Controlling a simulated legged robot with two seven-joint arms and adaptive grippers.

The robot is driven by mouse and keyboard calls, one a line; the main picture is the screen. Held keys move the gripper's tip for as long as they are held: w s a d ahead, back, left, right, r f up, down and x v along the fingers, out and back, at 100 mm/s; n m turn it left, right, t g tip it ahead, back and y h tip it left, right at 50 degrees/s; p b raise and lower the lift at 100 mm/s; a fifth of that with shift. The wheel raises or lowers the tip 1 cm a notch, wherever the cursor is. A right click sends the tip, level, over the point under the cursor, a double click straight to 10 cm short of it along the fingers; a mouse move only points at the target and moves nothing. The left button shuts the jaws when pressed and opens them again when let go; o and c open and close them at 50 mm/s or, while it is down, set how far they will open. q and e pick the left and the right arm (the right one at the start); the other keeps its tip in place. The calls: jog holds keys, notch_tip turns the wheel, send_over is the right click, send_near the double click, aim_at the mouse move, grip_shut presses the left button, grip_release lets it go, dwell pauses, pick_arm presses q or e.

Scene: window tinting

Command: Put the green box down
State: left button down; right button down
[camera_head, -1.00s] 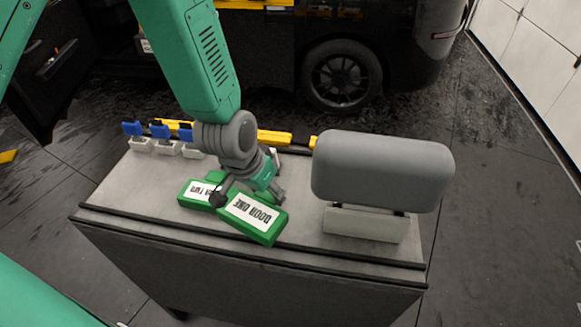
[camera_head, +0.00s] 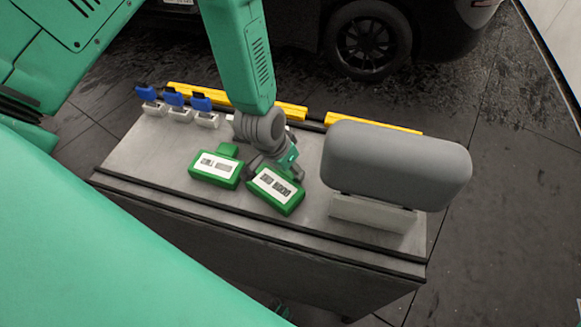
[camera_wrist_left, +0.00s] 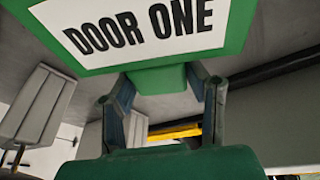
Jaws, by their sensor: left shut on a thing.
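My left gripper (camera_head: 275,168) is shut on a green box (camera_head: 276,192) with a white label. In the left wrist view the label on this green box (camera_wrist_left: 140,28) reads DOOR ONE, and the fingers of my left gripper (camera_wrist_left: 160,92) close around its narrow green grip. The box is over the front middle of the grey table (camera_head: 140,160), slightly turned; I cannot tell whether it touches the top. A second labelled green box (camera_head: 215,168) lies just left of it on the table. My right gripper is not in view.
A grey rounded box (camera_head: 397,163) on a light base (camera_head: 372,212) stands at the right. Several blue-topped pieces (camera_head: 174,99) sit at the back left. Yellow bars (camera_head: 200,95) line the back edge. A dark vehicle stands behind.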

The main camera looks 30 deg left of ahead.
aim_at(278, 177)
pick_arm(q)
jog(key=shift+f, duration=0.1)
jog(key=shift+d, duration=0.1)
jog(key=shift+d, duration=0.15)
jog(key=c, duration=0.9)
grip_release()
jog(key=shift+d, duration=0.1)
jog(key=shift+o, duration=0.2)
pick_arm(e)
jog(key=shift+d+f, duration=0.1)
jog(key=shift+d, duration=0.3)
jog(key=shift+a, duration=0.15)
pick_arm(q)
jog(key=shift+a+r, duration=0.2)
jog(key=shift+r, duration=0.05)
jog(key=v, duration=1.1)
jog(key=shift+r, duration=0.3)
